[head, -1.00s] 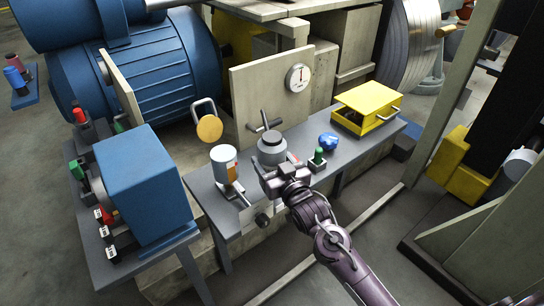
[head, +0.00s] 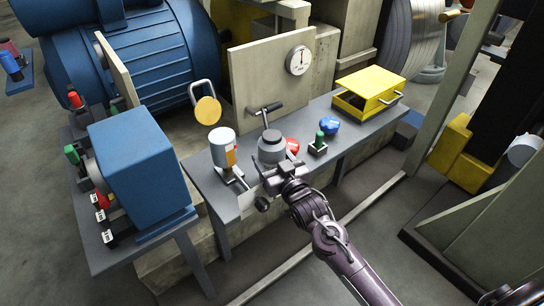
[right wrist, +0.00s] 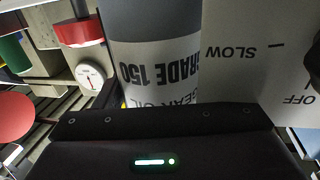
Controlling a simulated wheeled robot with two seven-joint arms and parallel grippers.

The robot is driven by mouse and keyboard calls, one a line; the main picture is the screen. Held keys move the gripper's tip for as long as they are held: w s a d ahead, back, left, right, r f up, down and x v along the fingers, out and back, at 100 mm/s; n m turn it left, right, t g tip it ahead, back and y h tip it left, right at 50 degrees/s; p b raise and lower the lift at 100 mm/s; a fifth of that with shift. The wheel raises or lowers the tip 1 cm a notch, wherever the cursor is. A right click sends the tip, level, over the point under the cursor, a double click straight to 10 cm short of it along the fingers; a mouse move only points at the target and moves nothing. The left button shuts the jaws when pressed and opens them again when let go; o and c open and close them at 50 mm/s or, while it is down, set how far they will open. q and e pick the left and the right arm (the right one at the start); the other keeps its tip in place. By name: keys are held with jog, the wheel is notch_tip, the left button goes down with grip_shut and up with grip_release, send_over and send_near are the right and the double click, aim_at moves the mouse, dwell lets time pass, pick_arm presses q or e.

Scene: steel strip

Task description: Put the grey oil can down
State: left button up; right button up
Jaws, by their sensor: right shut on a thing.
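The grey oil can (head: 271,147) is a short cylinder with a narrower top, over the middle of the bench in the head view. In the right wrist view the can (right wrist: 150,65) fills the centre, its pale label reading "GRADE 150" and "GEAR OIL" upside down. My right gripper (head: 279,177) is shut on it from the near side. The fingers hide its lower part, so I cannot tell whether its base touches the bench. My left gripper is not in view.
A red object (head: 292,145), green-topped switch (head: 320,140), blue lump (head: 329,124) and yellow box (head: 370,84) are right. A T-handle (head: 265,109) stands behind.

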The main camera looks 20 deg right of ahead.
jog(key=shift+f, duration=0.2)
dwell(0.4)
jog(key=o, duration=1.4)
jog(key=shift+c, duration=0.2)
jog(key=shift+o, duration=0.7)
jog(key=shift+f, duration=0.15)
jog(key=s+d, duration=0.1)
jog(key=s, duration=0.6)
jog(key=shift+s, duration=0.35)
